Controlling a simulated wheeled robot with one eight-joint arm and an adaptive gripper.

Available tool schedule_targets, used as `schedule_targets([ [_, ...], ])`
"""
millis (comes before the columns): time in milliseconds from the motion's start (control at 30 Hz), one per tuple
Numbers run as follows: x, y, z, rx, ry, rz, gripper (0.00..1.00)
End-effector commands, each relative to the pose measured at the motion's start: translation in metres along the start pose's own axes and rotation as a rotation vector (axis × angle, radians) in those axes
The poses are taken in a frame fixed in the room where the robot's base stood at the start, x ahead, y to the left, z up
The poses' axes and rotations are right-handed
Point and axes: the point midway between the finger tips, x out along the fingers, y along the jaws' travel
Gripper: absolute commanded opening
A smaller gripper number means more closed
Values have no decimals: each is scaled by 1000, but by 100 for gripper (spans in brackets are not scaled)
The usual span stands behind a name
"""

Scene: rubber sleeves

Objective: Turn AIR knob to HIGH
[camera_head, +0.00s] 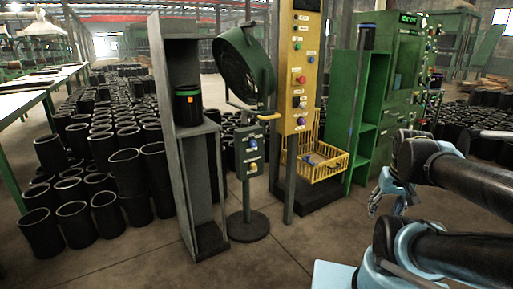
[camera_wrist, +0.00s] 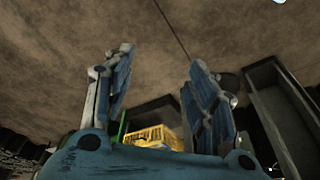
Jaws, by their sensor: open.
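The AIR knob cannot be told apart, as the labels are too small to read. A yellow control panel (camera_head: 299,75) stands upright in the head view, with a red button (camera_head: 301,80), a dark purple knob (camera_head: 295,102) and other small controls. A green control box (camera_head: 249,153) on the fan's stand also carries small knobs. My gripper (camera_head: 374,207) hangs at the right of the head view, apart from both panels. In the wrist view my gripper (camera_wrist: 160,65) has its two fingers spread, with nothing between them. No knob shows clearly in the wrist view.
A yellow basket (camera_head: 318,165) hangs below the yellow panel and shows in the wrist view (camera_wrist: 158,137). A grey shelf (camera_head: 180,150) holds a black sleeve (camera_head: 188,105). A green fan (camera_head: 245,62) and green machine (camera_head: 405,65) flank the panel. Floor (camera_head: 275,245) in front is clear.

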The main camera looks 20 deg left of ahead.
Motion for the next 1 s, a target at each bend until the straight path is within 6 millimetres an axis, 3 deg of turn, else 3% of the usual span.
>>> schedule_targets([
  [500,-16,-78,-160,-244,227,-165,52],
  [1000,0,-186,-299,-431,456,-309,52],
])
